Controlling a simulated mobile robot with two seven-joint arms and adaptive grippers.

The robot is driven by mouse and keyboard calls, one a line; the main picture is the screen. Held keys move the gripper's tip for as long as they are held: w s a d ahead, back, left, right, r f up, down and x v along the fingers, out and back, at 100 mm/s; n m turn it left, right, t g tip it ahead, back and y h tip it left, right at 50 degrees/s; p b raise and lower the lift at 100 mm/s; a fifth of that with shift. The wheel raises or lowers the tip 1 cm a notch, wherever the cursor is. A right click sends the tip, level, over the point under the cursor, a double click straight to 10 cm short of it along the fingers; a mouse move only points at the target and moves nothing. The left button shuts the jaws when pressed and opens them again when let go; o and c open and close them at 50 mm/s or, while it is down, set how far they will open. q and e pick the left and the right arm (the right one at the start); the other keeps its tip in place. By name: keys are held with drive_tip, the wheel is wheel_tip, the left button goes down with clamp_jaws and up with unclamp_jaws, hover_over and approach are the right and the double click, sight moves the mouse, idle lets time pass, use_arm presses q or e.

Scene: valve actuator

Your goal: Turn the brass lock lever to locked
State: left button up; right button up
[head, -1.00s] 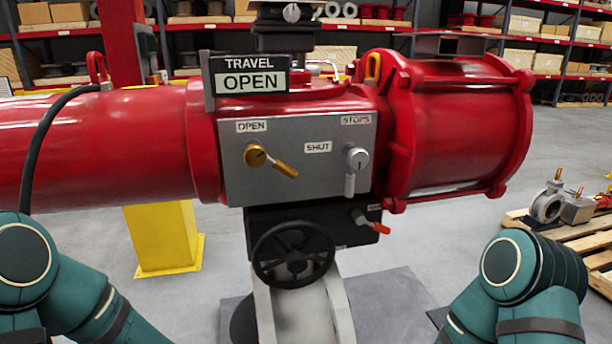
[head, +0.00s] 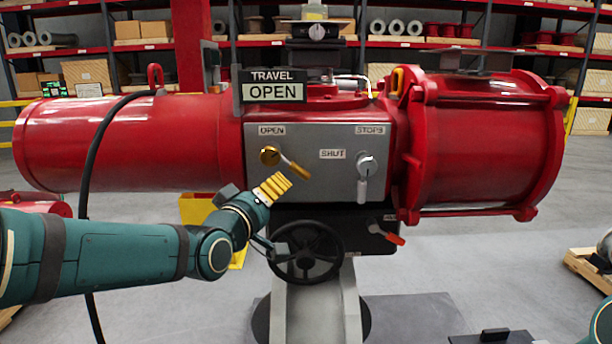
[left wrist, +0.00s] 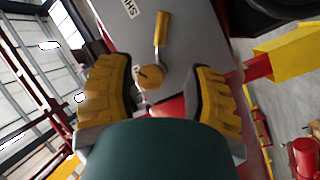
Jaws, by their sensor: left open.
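The brass lock lever (head: 292,166) is on the grey panel (head: 330,193) of the red actuator. Its round hub sits below the OPEN label (head: 271,130), and its handle points down and to the right. My left gripper (head: 276,186) is in front of the panel's lower left, just below the lever. In the left wrist view the lever (left wrist: 160,35) shows beyond my open left gripper (left wrist: 160,68), its hub framed between the two yellow-padded fingers. No contact with the lever can be seen. My right gripper is not in view.
A silver lever (head: 363,178) hangs downward below the STOPS label (head: 370,130), right of the SHUT label (head: 332,154). A black handwheel (head: 306,253) and a red-tipped small lever (head: 386,233) are below the panel. A black cable (head: 92,180) hangs at the left.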

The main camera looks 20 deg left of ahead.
sight(298, 173)
use_arm(q)
drive_tip(key=w, duration=0.4)
drive_tip(key=w+d, duration=0.1)
drive_tip(key=w, duration=0.4)
drive_tip(key=w+p, duration=0.1)
drive_tip(key=w, duration=0.3)
drive_tip(key=shift+w+d+f, duration=0.15)
drive_tip(key=shift+w+d, duration=0.05)
drive_tip(key=shift+d, duration=0.1)
drive_tip(key=shift+s, duration=0.1)
clamp_jaws()
